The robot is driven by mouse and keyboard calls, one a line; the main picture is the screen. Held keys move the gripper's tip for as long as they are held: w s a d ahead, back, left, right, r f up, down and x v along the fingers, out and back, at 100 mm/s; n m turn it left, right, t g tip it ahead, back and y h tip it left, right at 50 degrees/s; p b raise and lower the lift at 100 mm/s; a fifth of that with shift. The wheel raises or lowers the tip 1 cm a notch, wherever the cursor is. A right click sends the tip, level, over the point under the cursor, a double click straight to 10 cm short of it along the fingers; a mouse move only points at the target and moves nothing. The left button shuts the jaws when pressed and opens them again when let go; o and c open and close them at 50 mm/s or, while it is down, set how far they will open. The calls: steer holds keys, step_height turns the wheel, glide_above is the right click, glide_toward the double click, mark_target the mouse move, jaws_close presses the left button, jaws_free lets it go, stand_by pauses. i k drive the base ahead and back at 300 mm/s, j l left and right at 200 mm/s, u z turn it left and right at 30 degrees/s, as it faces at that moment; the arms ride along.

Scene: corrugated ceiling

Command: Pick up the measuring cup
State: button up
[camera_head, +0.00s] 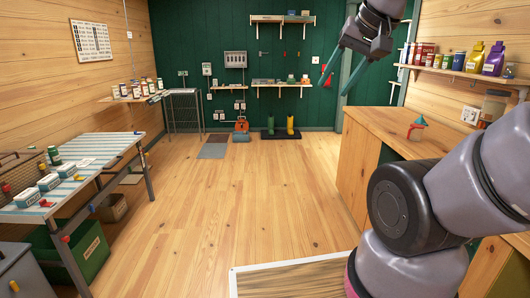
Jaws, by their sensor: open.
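I cannot clearly make out a measuring cup in the head view. A small red and teal object (416,127) stands on the wooden counter (385,128) at the right; it is too small to tell whether it is the cup. My gripper (336,85) hangs at the upper right of the picture, pointing down. Its two teal fingers are apart with nothing between them. In the picture it is left of and above the red and teal object, apart from it.
A striped table (95,150) with small boxes stands at the left, a green bin (85,255) below it. A wall shelf (470,73) at the right holds several containers. The middle of the wooden floor (230,205) is clear.

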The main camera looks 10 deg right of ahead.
mark_target(415, 132)
steer(key=i+j+z, duration=0.1)
steer(key=i+z, duration=0.3)
steer(key=i, duration=0.15)
steer(key=i+j+z, duration=0.3)
steer(key=i+z, duration=0.15)
steer(key=i+j+z, duration=1.1)
steer(key=j+z, duration=0.15)
steer(key=i+j+z, duration=0.25)
steer(key=j, duration=0.25)
steer(key=j+z, duration=0.3)
steer(key=j, duration=0.15)
steer(key=i+j, duration=0.1)
steer(key=i, duration=0.25)
